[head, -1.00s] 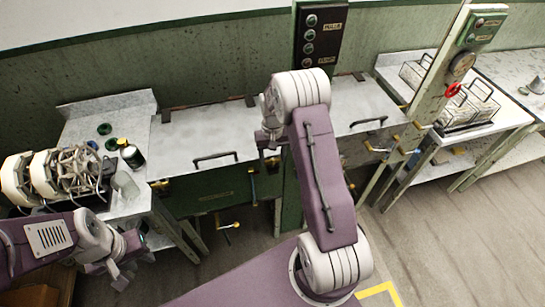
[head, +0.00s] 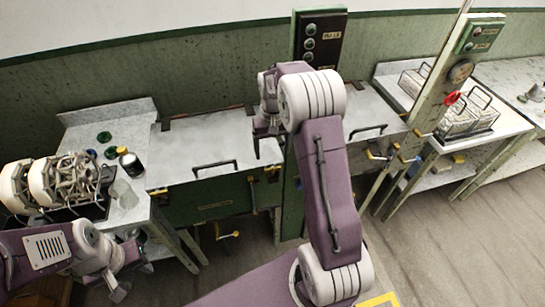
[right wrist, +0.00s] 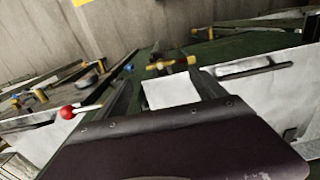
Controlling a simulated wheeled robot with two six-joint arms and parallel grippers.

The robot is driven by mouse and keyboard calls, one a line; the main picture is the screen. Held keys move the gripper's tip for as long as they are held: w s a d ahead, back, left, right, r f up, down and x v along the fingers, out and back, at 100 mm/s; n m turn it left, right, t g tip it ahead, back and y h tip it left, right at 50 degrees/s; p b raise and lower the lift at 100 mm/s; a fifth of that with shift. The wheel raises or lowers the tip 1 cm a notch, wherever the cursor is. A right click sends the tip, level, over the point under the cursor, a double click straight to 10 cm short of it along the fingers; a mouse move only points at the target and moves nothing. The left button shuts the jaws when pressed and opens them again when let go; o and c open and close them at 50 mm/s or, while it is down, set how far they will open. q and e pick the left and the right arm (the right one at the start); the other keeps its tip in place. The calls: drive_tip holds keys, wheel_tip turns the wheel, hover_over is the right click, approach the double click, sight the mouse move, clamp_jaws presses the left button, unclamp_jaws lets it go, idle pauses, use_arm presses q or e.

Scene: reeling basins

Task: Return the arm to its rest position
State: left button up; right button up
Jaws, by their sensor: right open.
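My right arm rises from the purple base in the middle of the head view and bends at a white elbow. Its gripper (head: 267,140) hangs in front of the closed grey-lidded basin, pointing down. In the right wrist view the two dark fingers (right wrist: 165,95) stand apart with nothing between them. My left arm comes in from the lower left. Its gripper (head: 125,275) is low, beside the left table, and its fingers are too small and overlapped to tell how they stand.
A left table (head: 130,215) carries a reel machine (head: 70,180), a dark jar (head: 131,163) and green discs. Basin lids with handles (head: 214,166) line the wall. A control post (head: 440,75) with a red knob stands at right. Wire racks (head: 465,118) sit behind it. Floor at right is clear.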

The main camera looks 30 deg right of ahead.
idle(0.4)
drive_tip(key=s+a+r+n, duration=0.2)
drive_tip(key=s+a+r, duration=0.2)
drive_tip(key=a, duration=0.3)
drive_tip(key=s+a+f, duration=0.2)
drive_tip(key=s+f, duration=0.1)
drive_tip(key=s, duration=0.4)
drive_tip(key=s+a+f+t+b, duration=0.1)
drive_tip(key=s+f, duration=0.2)
drive_tip(key=s, duration=0.4)
drive_tip(key=shift+a+n, duration=0.3)
drive_tip(key=shift+a, duration=0.1)
drive_tip(key=shift+f, duration=0.1)
